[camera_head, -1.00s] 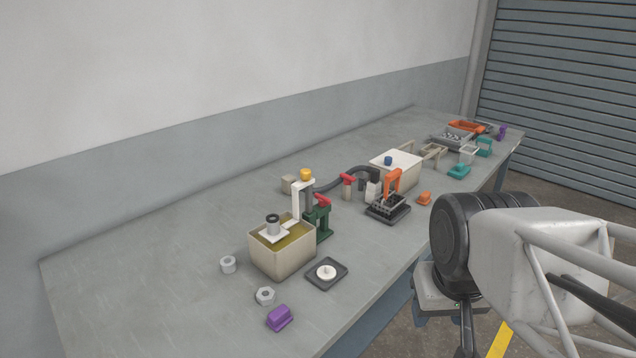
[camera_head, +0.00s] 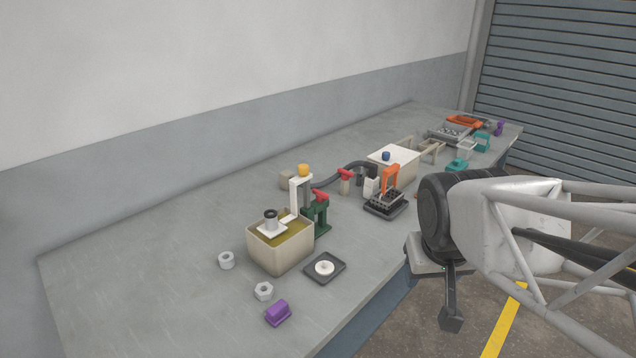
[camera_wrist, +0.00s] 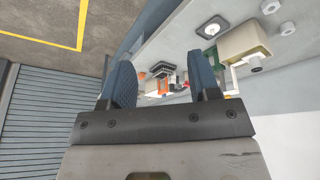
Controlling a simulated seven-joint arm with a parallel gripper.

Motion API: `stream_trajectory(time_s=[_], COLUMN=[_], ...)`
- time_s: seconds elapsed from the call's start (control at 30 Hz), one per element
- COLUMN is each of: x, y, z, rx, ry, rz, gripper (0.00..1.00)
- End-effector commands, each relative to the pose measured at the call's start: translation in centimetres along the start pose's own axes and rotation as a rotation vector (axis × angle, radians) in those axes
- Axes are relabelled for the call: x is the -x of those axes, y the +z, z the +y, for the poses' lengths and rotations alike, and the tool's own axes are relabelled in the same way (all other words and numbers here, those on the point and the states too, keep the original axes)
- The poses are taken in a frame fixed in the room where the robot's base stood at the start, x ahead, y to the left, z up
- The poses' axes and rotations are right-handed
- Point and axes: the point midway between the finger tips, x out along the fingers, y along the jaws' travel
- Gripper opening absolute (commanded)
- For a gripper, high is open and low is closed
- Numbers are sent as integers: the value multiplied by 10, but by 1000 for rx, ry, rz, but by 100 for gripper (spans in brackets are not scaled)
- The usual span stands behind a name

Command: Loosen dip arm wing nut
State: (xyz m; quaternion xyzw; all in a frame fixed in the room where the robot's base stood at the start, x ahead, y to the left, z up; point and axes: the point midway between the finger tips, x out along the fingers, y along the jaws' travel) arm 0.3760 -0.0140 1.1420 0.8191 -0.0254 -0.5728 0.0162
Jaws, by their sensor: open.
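A yellow knob (camera_head: 304,170) sits on top of the white dip arm (camera_head: 296,196); its wing shape is too small to make out. The arm stands beside a beige tank (camera_head: 281,255) of yellowish liquid and carries a grey cylinder (camera_head: 270,220) on a white plate over it. The tank also shows in the wrist view (camera_wrist: 244,42). My gripper (camera_wrist: 164,75) is open and empty, its two dark fingers wide apart. In the head view it is right of the table's front edge, well away from the knob, with one dark finger hanging down.
A green stand (camera_head: 317,215) with a red clamp is close right of the dip arm. The table's left part is clear.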

Motion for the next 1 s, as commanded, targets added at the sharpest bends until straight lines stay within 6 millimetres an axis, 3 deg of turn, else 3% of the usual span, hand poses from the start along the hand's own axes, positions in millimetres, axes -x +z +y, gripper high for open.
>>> stream_trajectory(time_s=[0.5, 1.0], x=[-64, -137], y=[-161, -290], z=[9, -11], rx=[87, 217], ry=[56, -28], rz=[337, 653], gripper=[56, 56])
